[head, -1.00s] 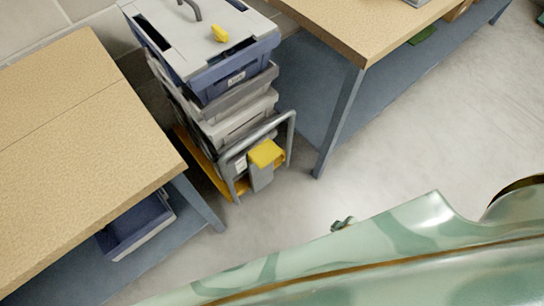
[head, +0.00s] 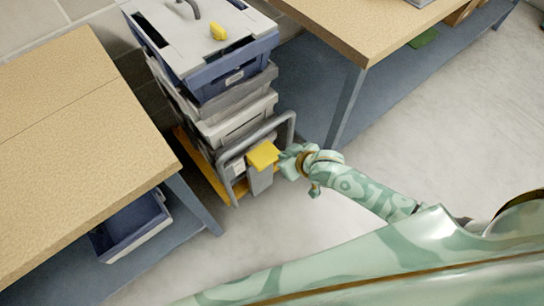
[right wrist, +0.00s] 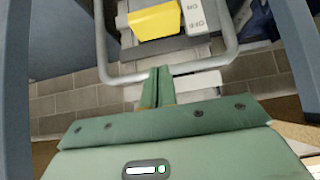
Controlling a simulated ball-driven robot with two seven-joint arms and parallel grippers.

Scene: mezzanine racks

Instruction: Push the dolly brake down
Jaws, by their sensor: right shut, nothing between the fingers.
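The dolly brake is a yellow pedal (head: 263,154) on a grey post at the dolly's near end. It also shows at the top of the right wrist view (right wrist: 156,22). The dolly (head: 228,192) has a yellow deck and a grey tube handle (head: 262,128), and carries a stack of crates. My right gripper (head: 284,160) is just right of the pedal in the head view. In the right wrist view its fingers (right wrist: 158,72) are together and empty, pointing toward the pedal with a visible gap. Whether they touch the tube is unclear. My left gripper is out of view.
A wooden table (head: 80,150) stands left of the dolly, with a blue bin (head: 130,235) on its lower shelf. Another table (head: 350,25) stands right, its leg (head: 345,105) close to my right arm. A blue crate (head: 205,50) tops the stack. Open floor lies right.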

